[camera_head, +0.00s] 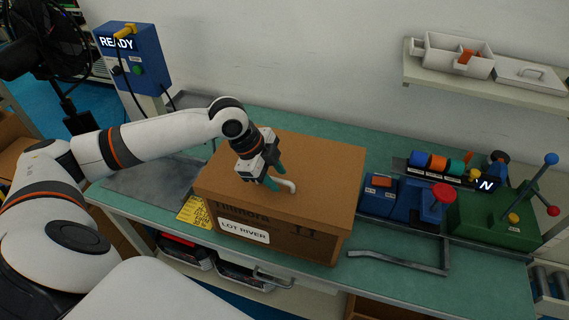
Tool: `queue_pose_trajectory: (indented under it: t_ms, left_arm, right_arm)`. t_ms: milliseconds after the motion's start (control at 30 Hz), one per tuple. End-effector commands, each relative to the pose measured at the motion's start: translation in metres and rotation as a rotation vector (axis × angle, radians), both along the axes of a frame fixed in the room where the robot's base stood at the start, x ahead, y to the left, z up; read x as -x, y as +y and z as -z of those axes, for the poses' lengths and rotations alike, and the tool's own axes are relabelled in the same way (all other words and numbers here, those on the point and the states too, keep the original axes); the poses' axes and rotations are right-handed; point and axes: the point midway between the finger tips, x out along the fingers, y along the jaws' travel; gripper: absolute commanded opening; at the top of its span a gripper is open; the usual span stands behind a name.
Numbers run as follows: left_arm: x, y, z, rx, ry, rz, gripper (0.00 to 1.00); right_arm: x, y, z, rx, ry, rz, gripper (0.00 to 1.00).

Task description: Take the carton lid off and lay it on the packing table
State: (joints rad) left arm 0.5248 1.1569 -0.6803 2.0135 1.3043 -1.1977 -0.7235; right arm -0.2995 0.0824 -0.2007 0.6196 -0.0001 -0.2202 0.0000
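The brown carton (290,240) stands on the green packing table (335,125), with a "LOT RIVER" label on its front. Its flat brown lid (315,165) appears to sit on top, with a small white handle (287,186) in the upper middle. My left gripper (273,180) reaches down from the left, its teal fingertips at the handle. The fingers partly hide the handle, so I cannot tell whether they are closed on it. My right gripper is not in view.
Right of the carton are a blue block with a red knob (440,192), a green fixture (490,220) with levers, and a bent metal bar (410,262). A grey mat (150,185) lies left of the carton. A wall shelf (480,80) holds white trays. Bare table shows behind the carton.

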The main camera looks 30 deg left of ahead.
Motion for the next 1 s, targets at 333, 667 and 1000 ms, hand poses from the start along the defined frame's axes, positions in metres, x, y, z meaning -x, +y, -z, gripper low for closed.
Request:
queue_pose_trajectory:
  t_ms: [333, 667, 1000]
  left_arm:
    - [-0.0039, -0.0048, 0.0135, -0.001, -0.002, 0.000, 0.37]
    - [-0.0038, -0.0047, 0.0129, -0.001, -0.002, 0.000, 0.00]
    - [-0.0045, -0.0046, 0.0090, 0.000, -0.005, 0.001, 0.00]
  right_arm:
    - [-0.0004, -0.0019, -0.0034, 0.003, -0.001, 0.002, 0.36]
    - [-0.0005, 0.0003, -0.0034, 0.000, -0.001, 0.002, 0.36]
    - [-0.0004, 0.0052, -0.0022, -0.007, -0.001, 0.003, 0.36]
